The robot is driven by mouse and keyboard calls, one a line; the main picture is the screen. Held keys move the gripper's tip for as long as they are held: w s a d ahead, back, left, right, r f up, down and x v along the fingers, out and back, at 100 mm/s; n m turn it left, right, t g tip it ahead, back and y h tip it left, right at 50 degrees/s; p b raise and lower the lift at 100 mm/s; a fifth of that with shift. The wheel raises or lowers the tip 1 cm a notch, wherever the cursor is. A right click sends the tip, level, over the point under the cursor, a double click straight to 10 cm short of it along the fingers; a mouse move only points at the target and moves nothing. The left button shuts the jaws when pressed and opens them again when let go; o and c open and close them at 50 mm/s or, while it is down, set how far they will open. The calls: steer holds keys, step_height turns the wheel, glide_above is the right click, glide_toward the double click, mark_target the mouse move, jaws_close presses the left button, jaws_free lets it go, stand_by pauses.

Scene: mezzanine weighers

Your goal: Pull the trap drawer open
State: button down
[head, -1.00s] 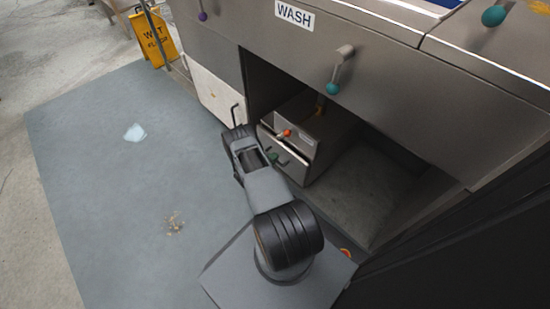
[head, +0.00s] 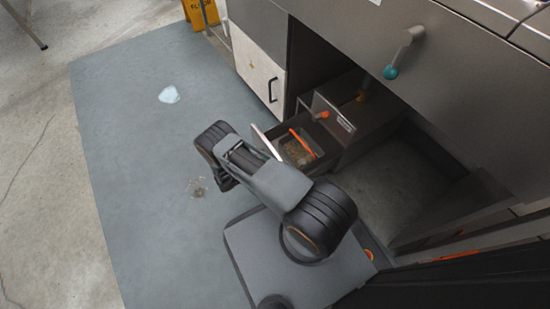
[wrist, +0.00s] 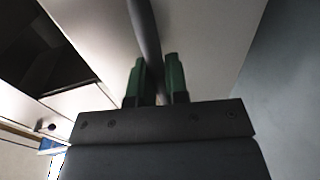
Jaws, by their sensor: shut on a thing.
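The trap drawer (head: 268,142) is slid out of the grey box under the counter. Its pale front stands away from the box, and brownish matter (head: 303,153) and an orange strip show inside. My gripper (wrist: 157,78) has its two green fingers on either side of a dark bar handle (wrist: 147,35) on the drawer front, shut on it. In the head view my arm hides the fingers and the handle.
A box with an orange knob (head: 323,115) stands above the drawer. A white cabinet door (head: 258,75) with a black handle is to the left. A teal-knobbed lever (head: 390,72) hangs above.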

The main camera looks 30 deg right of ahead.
steer(key=shift+f+v, duration=0.15)
steer(key=shift+v, duration=0.55)
steer(key=shift+f+v, duration=0.1)
steer(key=shift+v, duration=0.65)
steer(key=c, duration=1.1)
jaws_free()
steer(key=shift+c, duration=0.2)
steer(key=shift+a, duration=0.1)
steer(key=p+v, duration=0.1)
steer(key=v, duration=1.2)
steer(key=shift+a+p, duration=0.3)
steer(key=shift+r, duration=0.15)
